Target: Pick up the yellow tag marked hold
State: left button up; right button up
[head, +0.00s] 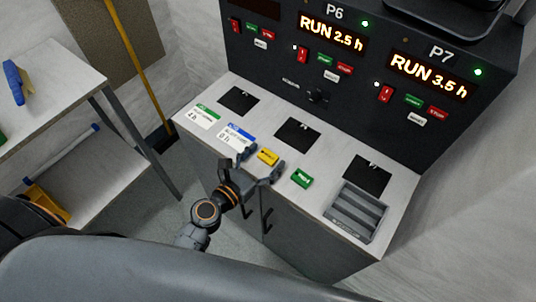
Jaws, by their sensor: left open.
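The yellow tag (268,157) lies on the light counter top near its front edge. Its small marking is too small to read with certainty. My left gripper (262,161) is open at the front edge of the counter, with one finger to the left of the yellow tag and one to its right. I cannot tell whether the fingers touch the tag. My right gripper is not in view.
A green tag (302,178) lies just right of the gripper. Two white cards with a green (205,116) and a blue header (237,135) lie to the left. A grey slotted tray (359,212) stands at the right end. A dark control panel (345,75) rises behind the counter.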

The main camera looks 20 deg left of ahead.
pick_arm(q)
jog(key=c, duration=1)
jog(key=shift+c, duration=0.2)
